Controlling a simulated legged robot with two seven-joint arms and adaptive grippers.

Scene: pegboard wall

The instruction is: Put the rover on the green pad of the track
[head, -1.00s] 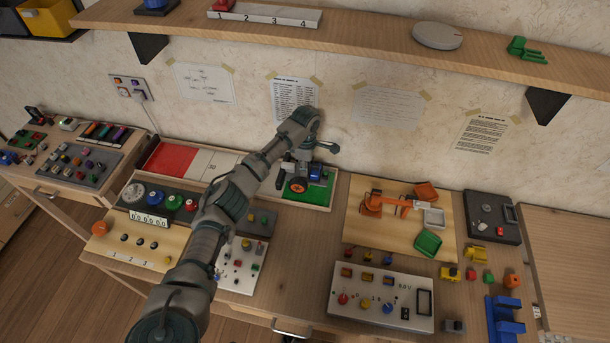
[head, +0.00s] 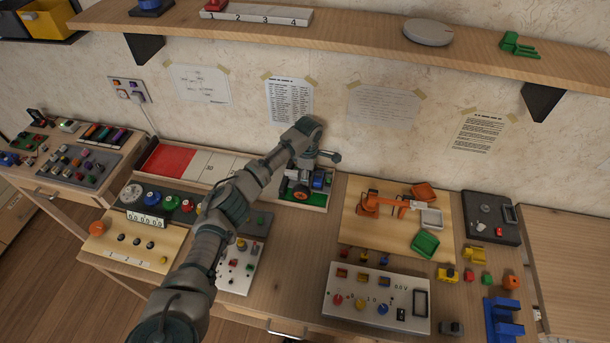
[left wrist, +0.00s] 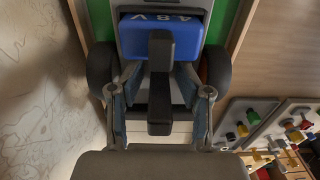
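Green also shows on both sides of the rover in the left wrist view (left wrist: 100,18). My left gripper (head: 303,172) reaches down onto the rover. In the left wrist view its two fingers (left wrist: 160,98) press in on either side of the rover's body behind a black upright part. I cannot tell whether the wheels touch the pad. My right gripper is not in view.
A board with an orange arm model (head: 370,203) lies right of the track. Panels with knobs (head: 375,300) and (head: 150,200) stand nearer the front. A wall shelf (head: 350,30) runs above. Small coloured parts lie on the right side of the bench.

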